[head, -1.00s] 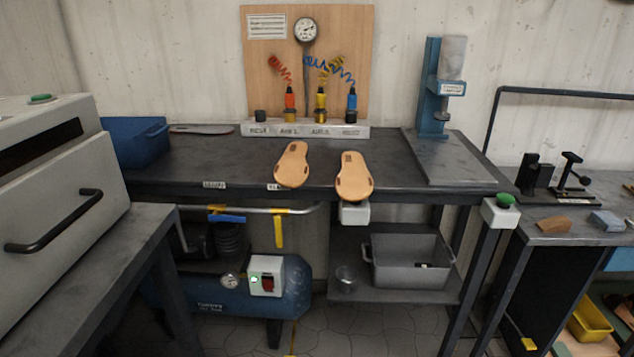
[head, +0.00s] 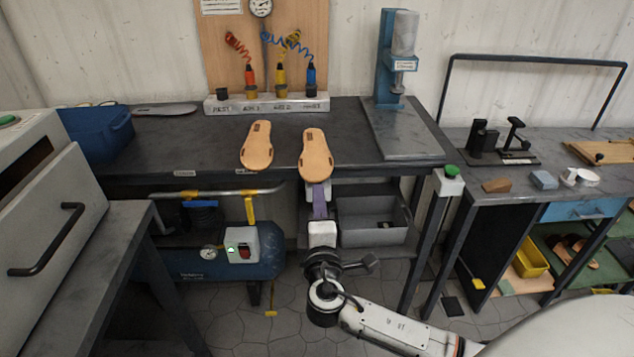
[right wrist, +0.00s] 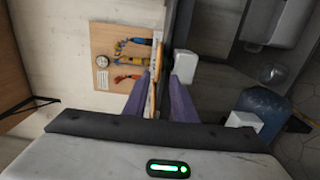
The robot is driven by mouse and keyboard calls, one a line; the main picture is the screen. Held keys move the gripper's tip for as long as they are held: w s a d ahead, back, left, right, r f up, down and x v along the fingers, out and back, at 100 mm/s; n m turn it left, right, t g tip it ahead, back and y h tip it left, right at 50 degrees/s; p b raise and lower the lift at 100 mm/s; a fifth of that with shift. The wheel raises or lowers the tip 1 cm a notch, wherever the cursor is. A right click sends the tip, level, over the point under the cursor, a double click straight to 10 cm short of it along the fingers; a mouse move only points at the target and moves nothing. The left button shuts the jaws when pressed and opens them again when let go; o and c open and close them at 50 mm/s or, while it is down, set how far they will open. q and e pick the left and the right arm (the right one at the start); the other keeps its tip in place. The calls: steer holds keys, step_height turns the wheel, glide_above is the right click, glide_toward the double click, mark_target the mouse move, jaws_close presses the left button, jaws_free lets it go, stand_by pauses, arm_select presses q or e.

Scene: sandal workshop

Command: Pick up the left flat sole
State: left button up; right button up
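The left flat sole (head: 257,148) is tan and lies flat near the front edge of the dark bench (head: 210,150). A matching right sole (head: 316,155) lies beside it, apart, its near end at the bench edge. My right gripper (head: 320,205) has purple fingers and is in front of the bench, below the right sole in the head view, touching neither sole as far as I can see. My left gripper is not in view.
A blue bin (head: 98,135) stands at the bench's left end, a blue press (head: 392,70) at its right. A grey crate (head: 372,222) and a blue compressor (head: 215,262) are below. A grey machine (head: 45,200) stands at left.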

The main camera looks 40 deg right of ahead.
mark_target(317, 182)
steer(key=b+x, duration=0.1)
steer(key=x, duration=0.5)
steer(key=shift+b, duration=0.3)
jaws_close()
step_height(317, 182, up, 3)
steer(key=shift+f+p, duration=0.1)
steer(key=shift+p, duration=1.1)
steer(key=shift+f, duration=0.1)
